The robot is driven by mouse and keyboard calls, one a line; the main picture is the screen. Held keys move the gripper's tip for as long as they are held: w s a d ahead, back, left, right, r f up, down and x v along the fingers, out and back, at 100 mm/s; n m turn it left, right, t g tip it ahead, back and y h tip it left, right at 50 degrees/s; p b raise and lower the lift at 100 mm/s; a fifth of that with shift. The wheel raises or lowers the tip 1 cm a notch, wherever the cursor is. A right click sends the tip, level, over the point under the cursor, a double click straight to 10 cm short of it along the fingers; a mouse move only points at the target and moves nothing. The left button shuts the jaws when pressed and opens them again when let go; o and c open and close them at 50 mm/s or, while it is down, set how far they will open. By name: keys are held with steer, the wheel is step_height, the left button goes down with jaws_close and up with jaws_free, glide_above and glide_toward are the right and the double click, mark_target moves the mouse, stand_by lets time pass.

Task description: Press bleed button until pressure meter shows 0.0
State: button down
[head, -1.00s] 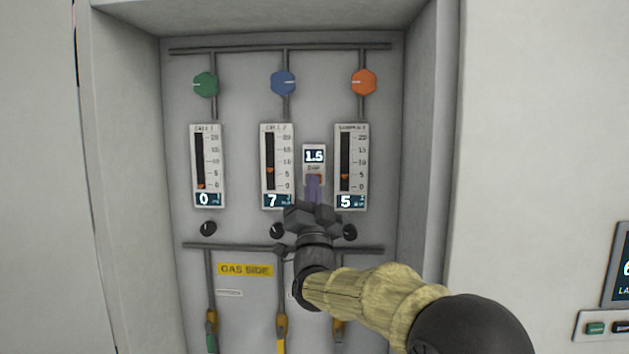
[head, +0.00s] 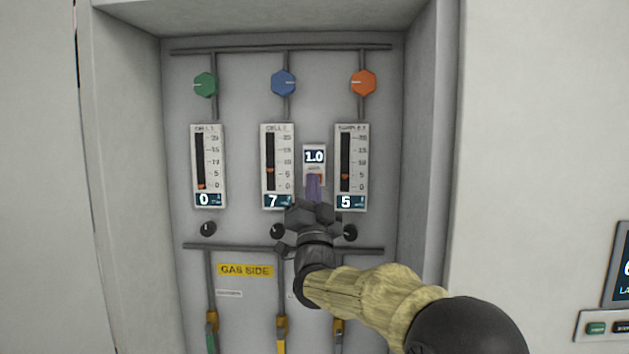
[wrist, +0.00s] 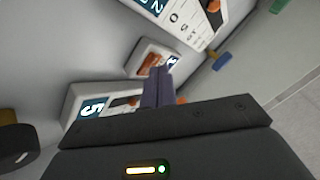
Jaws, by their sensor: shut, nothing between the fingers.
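The small pressure meter (head: 314,156) sits between the CELL 2 and SAMPLE gauges and reads 1.0. Below its display is the orange bleed button (head: 318,177), mostly hidden behind my fingers in the head view. My gripper (head: 313,179) is shut and empty, with its purple fingertips over the button. In the wrist view the fingers (wrist: 156,86) reach the meter's panel (wrist: 165,52), and an orange part (wrist: 149,61) shows beside them. I cannot see the exact contact between fingertips and button.
The gauges CELL 1 (head: 207,165), CELL 2 (head: 277,165) and SAMPLE (head: 352,165) read 0, 7 and 5. Green (head: 206,84), blue (head: 283,82) and orange (head: 363,82) knobs are above. Black knobs (head: 208,229) sit below. Recess walls (head: 425,120) flank the panel.

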steer(key=shift+s+f+b, duration=0.1)
steer(key=shift+f+b, duration=0.05)
steer(key=shift+b, duration=0.15)
steer(key=shift+s, duration=0.1)
steer(key=shift+s+b, duration=0.55)
steer(key=shift+b, duration=0.2)
steer(key=s+b, duration=0.4)
steer(key=s, duration=0.1)
steer(key=shift+a+b, duration=0.1)
steer(key=shift+b, duration=0.25)
stand_by(0.3)
